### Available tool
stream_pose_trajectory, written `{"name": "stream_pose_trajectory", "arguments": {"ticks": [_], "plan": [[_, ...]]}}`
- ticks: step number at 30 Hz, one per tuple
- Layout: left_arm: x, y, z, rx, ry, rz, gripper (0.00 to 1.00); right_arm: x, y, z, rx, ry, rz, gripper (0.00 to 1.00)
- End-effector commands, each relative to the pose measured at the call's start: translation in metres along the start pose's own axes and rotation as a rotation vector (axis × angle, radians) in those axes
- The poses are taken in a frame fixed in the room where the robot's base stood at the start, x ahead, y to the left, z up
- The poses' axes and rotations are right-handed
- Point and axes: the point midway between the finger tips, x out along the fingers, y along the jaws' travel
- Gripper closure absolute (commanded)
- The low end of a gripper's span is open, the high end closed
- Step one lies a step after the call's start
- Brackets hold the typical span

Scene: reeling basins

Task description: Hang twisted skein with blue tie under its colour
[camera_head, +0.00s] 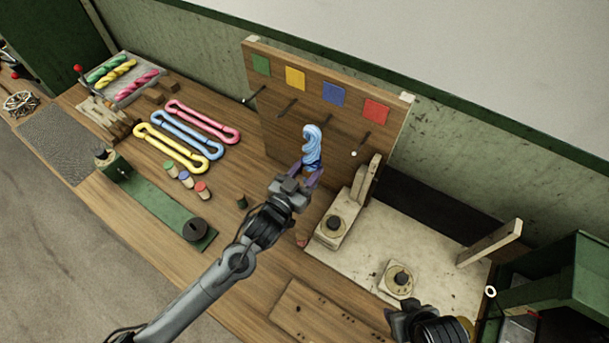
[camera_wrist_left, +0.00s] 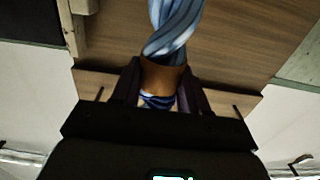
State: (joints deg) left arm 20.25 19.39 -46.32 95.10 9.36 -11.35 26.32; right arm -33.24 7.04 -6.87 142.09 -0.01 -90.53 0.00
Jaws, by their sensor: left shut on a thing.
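The light-blue twisted skein (camera_head: 312,142) stands upright in my left gripper (camera_head: 312,176), which is shut on its lower end. A darker blue band, the tie, shows near the jaws. The left wrist view shows the twisted strands (camera_wrist_left: 172,30) reaching beyond the jaws (camera_wrist_left: 160,95). The wooden board (camera_head: 290,133) carries green (camera_head: 261,65), yellow (camera_head: 295,79), blue (camera_head: 333,95) and red (camera_head: 376,111) squares, with pegs below. The skein is in front of the board, below the blue square, close to the blue peg (camera_head: 327,120). I cannot tell whether they touch. My right arm shows at bottom right; its jaws are unclear.
Pink (camera_head: 203,120), blue (camera_head: 187,135) and yellow (camera_head: 170,148) loops lie on the table to the left. A tray (camera_head: 131,92) holds green, yellow and pink twisted skeins. A pale basin top (camera_head: 435,262) with knobs stands right of the board.

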Motion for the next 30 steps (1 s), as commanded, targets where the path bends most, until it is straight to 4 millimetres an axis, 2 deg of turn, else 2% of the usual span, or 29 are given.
{"name": "stream_pose_trajectory", "arguments": {"ticks": [8, 30], "plan": [[0.014, 0.0, 0.003, 0.0, 0.001, -0.001, 0.93, 0.012, -0.002, 0.003, 0.006, 0.001, -0.005, 0.57], [0.045, 0.0, 0.011, -0.001, 0.002, -0.001, 0.93, 0.029, -0.001, 0.009, -0.002, 0.0, 0.002, 0.57]]}}
